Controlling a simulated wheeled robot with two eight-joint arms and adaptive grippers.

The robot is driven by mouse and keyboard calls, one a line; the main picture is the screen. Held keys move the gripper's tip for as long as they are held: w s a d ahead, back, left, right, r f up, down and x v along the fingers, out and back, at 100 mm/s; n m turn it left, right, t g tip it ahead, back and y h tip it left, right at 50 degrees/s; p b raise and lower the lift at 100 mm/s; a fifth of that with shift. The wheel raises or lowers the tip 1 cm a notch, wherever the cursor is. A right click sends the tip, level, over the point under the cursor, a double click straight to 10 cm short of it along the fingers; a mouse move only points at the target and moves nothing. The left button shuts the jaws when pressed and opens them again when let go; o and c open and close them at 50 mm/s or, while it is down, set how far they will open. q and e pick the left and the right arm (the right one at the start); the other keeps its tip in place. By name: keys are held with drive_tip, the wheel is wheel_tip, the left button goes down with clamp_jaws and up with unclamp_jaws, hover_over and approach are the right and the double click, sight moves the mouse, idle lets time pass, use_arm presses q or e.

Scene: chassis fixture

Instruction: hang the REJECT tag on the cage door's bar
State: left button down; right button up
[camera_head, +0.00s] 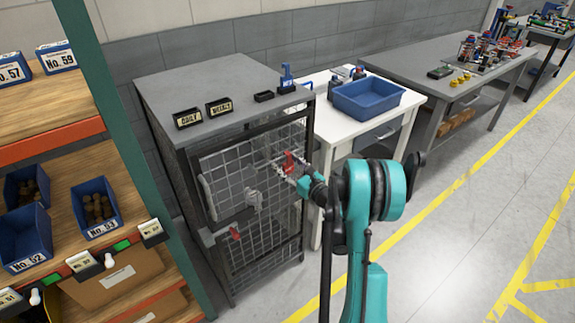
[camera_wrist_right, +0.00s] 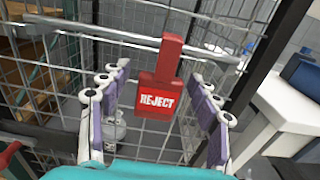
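The red REJECT tag (camera_wrist_right: 156,101) hangs upright on the cage door's bar (camera_wrist_right: 100,32), with its upper end over the bar. It shows small and red in the head view (camera_head: 289,160). My right gripper (camera_wrist_right: 158,92) is open, with one finger on each side of the tag and a visible gap to both. In the head view the right gripper (camera_head: 290,170) is in front of the mesh cage door (camera_head: 225,165). My left gripper is in neither view.
A grey cabinet top (camera_head: 210,80) carries DAILY and WEEKLY signs. A white table (camera_head: 330,123) with a blue bin (camera_head: 367,98) stands right of the cage. A shelf rack (camera_head: 100,105) is at left. Another red piece (camera_head: 235,233) is low on the cage. Floor at right is clear.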

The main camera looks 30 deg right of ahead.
drive_tip(key=s, duration=0.8)
drive_tip(key=s+a+r+n+g+y, duration=0.25)
drive_tip(key=a+n+g, duration=0.35)
drive_tip(key=a+n, duration=1.1)
drive_tip(key=s+a+n+g+h, duration=0.2)
drive_tip(key=s+a+n, duration=0.1)
drive_tip(key=s+n, duration=0.6)
drive_tip(key=s+a+n+g+h, duration=0.2)
drive_tip(key=s+a+n+g, duration=0.1)
drive_tip(key=s+n, duration=0.6)
drive_tip(key=shift+s+a, duration=0.75)
drive_tip(key=shift+s, duration=0.1)
